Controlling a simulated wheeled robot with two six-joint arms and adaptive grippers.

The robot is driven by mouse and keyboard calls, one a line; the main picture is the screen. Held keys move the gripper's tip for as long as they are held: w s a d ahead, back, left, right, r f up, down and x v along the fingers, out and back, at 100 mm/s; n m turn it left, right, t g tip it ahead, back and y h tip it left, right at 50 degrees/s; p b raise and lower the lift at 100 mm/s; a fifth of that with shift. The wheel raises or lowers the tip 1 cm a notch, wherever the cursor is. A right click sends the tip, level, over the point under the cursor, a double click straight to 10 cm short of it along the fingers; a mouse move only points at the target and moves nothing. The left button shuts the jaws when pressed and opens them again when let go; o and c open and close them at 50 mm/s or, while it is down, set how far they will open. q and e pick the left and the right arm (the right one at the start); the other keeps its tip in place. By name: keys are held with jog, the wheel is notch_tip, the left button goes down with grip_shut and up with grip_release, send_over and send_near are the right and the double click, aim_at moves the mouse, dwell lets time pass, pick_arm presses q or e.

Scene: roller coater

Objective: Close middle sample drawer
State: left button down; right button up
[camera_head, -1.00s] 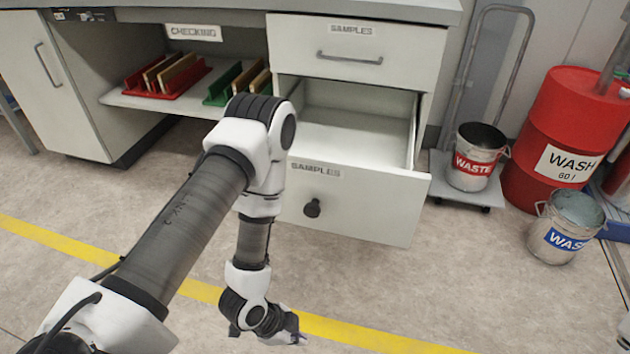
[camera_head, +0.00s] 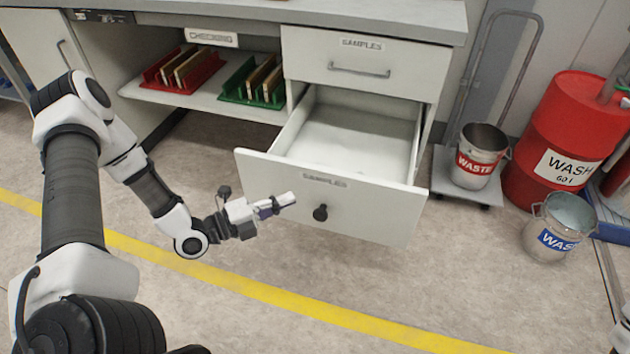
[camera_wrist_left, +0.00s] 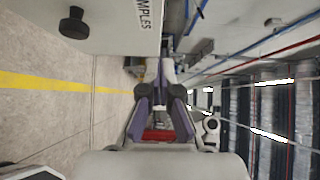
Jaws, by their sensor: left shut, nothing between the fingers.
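The middle sample drawer (camera_head: 345,211) is pulled out of the cabinet, and its inside is empty. Its pale front carries a SAMPLES label and a dark round knob (camera_head: 320,212). My left gripper (camera_head: 290,200) is shut and empty in front of the drawer front, just left of the knob; I cannot tell whether it touches the front. In the left wrist view the closed fingers (camera_wrist_left: 160,75) point ahead, with the knob (camera_wrist_left: 73,22) and the labelled drawer front (camera_wrist_left: 118,25) at upper left. My right gripper is not in view.
A shut upper SAMPLES drawer (camera_head: 360,68) sits above. The CHECKING shelf at left holds red (camera_head: 185,72) and green (camera_head: 252,84) racks. A waste bucket (camera_head: 478,158), a red wash drum (camera_head: 567,135) and a wash bucket (camera_head: 556,226) stand at right. The floor in front is clear.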

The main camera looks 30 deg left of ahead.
aim_at(329, 175)
pick_arm(q)
jog(key=w+b, duration=0.1)
jog(key=w, duration=0.2)
jog(key=w+d, duration=0.1)
jog(key=w, duration=0.1)
jog(key=w+d+b, duration=0.1)
jog(key=w, duration=0.2)
jog(key=shift+w+d+b, duration=0.25)
jog(key=shift+w+b, duration=0.1)
jog(key=shift+w, duration=0.25)
